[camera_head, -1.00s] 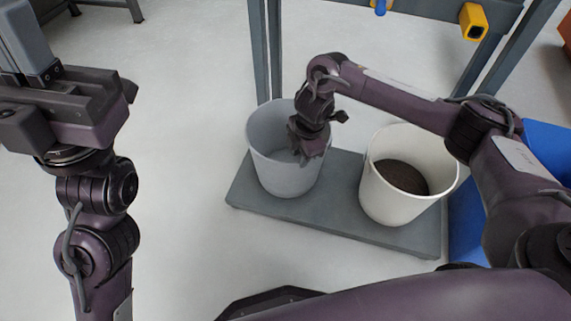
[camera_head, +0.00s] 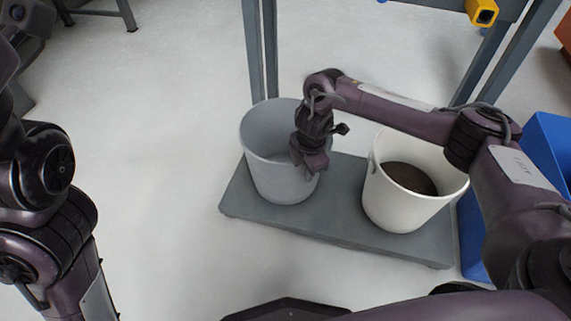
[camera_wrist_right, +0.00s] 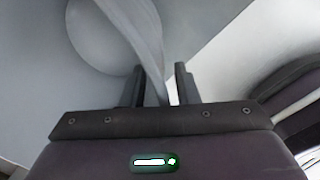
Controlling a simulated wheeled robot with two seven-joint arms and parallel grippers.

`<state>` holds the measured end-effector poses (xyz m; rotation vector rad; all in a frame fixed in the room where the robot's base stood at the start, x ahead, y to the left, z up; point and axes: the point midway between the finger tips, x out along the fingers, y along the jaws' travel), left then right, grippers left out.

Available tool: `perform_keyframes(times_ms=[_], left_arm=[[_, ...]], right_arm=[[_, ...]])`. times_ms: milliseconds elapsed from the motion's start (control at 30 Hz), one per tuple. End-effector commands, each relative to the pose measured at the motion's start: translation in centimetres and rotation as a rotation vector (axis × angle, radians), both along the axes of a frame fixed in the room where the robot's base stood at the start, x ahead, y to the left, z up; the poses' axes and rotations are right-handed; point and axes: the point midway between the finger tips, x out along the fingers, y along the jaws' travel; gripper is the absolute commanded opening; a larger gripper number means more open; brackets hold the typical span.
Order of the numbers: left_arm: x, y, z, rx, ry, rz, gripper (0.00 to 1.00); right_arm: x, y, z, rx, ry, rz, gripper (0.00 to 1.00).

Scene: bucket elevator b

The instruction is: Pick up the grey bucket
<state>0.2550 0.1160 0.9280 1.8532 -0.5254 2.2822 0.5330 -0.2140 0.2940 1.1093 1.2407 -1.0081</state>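The grey bucket (camera_head: 262,165) stands upright on the left part of a grey platform and is empty as far as I see. My right gripper (camera_head: 313,162) is at its right rim, pointing down. In the right wrist view the bucket's wall (camera_wrist_right: 145,40) runs between the two fingers of my right gripper (camera_wrist_right: 161,84). The fingers are apart, with a gap visible between the wall and the right finger. My left arm is at the left edge of the head view; its fingers do not show.
A white bucket (camera_head: 385,205) with dark material (camera_head: 410,178) stands right of the grey one on the same platform (camera_head: 300,231). Grey frame posts (camera_head: 262,50) rise behind. A blue bin (camera_head: 552,140) is at the right. The floor at left is clear.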

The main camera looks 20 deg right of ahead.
Motion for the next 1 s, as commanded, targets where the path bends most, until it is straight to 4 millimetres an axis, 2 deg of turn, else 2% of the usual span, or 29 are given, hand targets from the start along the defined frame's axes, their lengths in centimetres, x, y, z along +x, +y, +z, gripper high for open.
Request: perform_keyframes(times_ms=[267, 467, 1000], left_arm=[[-0.08, 0.12, 0.15, -0.003, -0.004, 0.004, 0.00], [-0.09, 0.12, 0.14, -0.003, -0.004, 0.004, 0.00], [-0.12, 0.13, 0.14, -0.003, -0.005, 0.003, 0.00]], right_arm=[[0.03, 0.03, -0.19, 0.001, 0.000, 0.001, 0.27], [0.02, 0.02, -0.19, 0.001, 0.000, 0.001, 0.01], [0.01, 0.02, -0.21, 0.001, 0.000, 0.001, 0.00]])
